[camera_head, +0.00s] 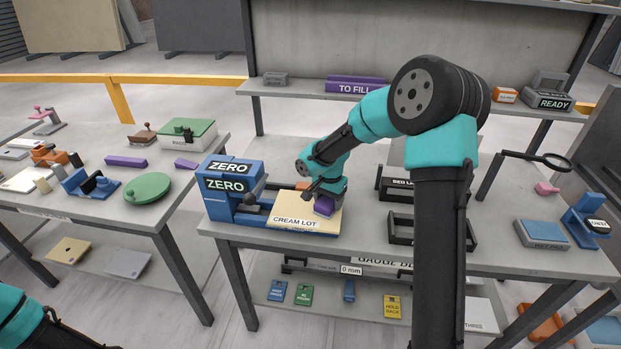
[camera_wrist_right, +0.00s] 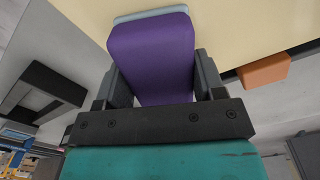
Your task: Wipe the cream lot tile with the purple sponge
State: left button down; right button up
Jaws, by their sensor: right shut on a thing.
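The cream lot tile (camera_head: 293,216) lies at the front of the middle table, with a "CREAM LOT" label along its near edge. The purple sponge (camera_head: 324,207) is over the tile's right part in the head view. My right gripper (camera_head: 325,196) is shut on the sponge. In the right wrist view the sponge (camera_wrist_right: 150,58) sits between both fingers, with a pale layer at its far end against the cream surface (camera_wrist_right: 240,25). I cannot tell for sure whether it touches. My left arm shows at the lower left corner, but its gripper is out of view.
A blue "ZERO" fixture (camera_head: 231,190) stands left of the tile, with part of it close to the tile. Black racks (camera_head: 401,230) stand to the right, behind my right arm. An orange block (camera_wrist_right: 264,70) lies beside the tile in the wrist view.

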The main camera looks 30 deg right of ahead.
aim_at(307, 205)
jog(key=shift+s+d, duration=0.25)
jog(key=shift+d, duration=0.1)
jog(key=shift+s, duration=0.1)
jog(key=shift+w+a, duration=0.2)
jog(key=shift+w, duration=0.05)
jog(key=shift+w+a, duration=1.1)
jog(key=shift+a, duration=0.3)
jog(key=shift+w+a, duration=1.05)
jog(key=shift+a, duration=0.3)
jog(key=shift+w+a+r, duration=0.1)
jog(key=shift+w+r, duration=0.05)
notch_tip(307, 205, up, 8)
